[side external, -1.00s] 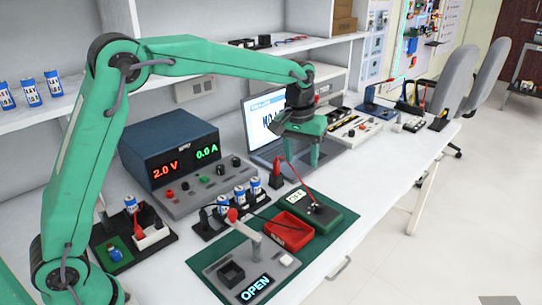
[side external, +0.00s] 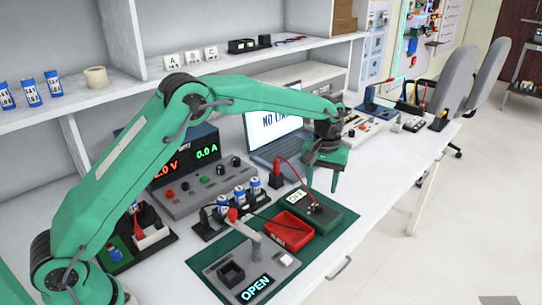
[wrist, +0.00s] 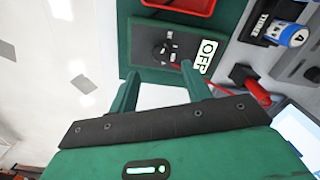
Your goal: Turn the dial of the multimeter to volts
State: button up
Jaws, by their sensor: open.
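The multimeter is a dark green box (side external: 338,220) at the right end of the green mat, with a small pale display (side external: 297,196). In the wrist view its display (wrist: 208,57) reads OFF. Its dark dial (wrist: 166,50) sits beside the display, with small pale marks around it. My gripper (side external: 320,184) is open and empty, fingers pointing down, above the multimeter. In the wrist view the two fingertips (wrist: 160,70) are apart, just short of the dial in the picture, and I see no contact.
A red tray (side external: 289,232) lies beside the multimeter. A fixture with an OPEN display (side external: 255,287) stands at the front. The laptop (side external: 274,130) is behind. Bench right of the mat is clear.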

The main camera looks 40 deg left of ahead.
aim_at(319, 204)
jog(key=shift+f, duration=3.6)
jog(key=c, duration=1)
